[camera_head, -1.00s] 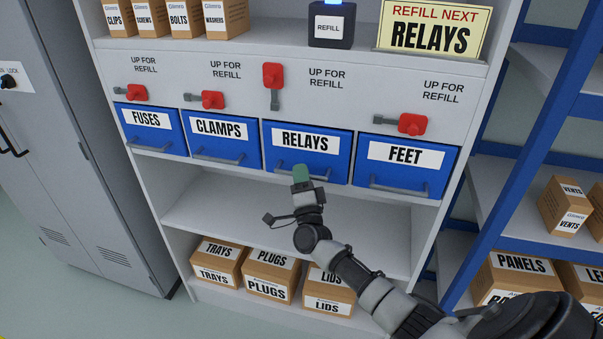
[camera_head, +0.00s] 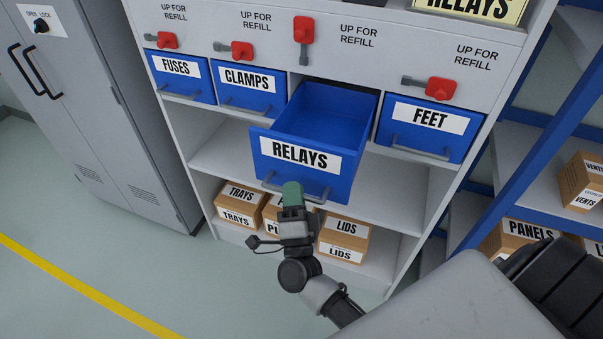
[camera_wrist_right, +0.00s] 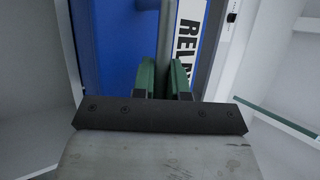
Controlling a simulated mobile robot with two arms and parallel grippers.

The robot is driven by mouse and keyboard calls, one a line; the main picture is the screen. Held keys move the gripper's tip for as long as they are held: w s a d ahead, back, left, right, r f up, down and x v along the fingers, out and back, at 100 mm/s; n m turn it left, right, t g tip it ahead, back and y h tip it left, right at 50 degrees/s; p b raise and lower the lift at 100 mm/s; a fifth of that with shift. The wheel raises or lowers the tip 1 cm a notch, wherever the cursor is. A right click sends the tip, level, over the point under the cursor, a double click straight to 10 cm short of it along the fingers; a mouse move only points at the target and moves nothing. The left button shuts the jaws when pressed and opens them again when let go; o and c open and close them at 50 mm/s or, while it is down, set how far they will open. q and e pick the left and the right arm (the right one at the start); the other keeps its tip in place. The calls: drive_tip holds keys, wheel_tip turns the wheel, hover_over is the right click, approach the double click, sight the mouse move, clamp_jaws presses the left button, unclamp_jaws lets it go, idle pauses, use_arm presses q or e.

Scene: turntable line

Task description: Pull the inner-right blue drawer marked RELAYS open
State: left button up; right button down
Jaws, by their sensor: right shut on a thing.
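The blue RELAYS drawer (camera_head: 303,157) stands pulled well out of the white cabinet in the head view. Its inside shows and looks empty. Its label faces front, and its grey bar handle (camera_head: 318,197) runs below the label. My right gripper (camera_head: 292,190), with green fingertips, is shut on this handle. In the right wrist view the two green fingers (camera_wrist_right: 164,80) close around the handle bar, with the blue drawer front (camera_wrist_right: 110,45) and part of its label behind. The red lever (camera_head: 303,30) above RELAYS points up. My left gripper is not in view.
Shut blue drawers FUSES (camera_head: 180,76), CLAMPS (camera_head: 247,87) and FEET (camera_head: 428,125) flank it. Boxes, including LIDS (camera_head: 345,238), stand on the lower shelf. A grey locker (camera_head: 85,90) is at left, a blue rack (camera_head: 540,130) at right. The floor in front at left is clear.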

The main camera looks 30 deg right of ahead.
drive_tip(key=shift+s+a+f, duration=0.1)
drive_tip(key=shift+s+a, duration=0.2)
drive_tip(key=shift+a, duration=0.05)
drive_tip(key=c, duration=1.4)
unclamp_jaws()
drive_tip(key=shift+b+v, duration=2.15)
drive_tip(key=shift+v, duration=3.25)
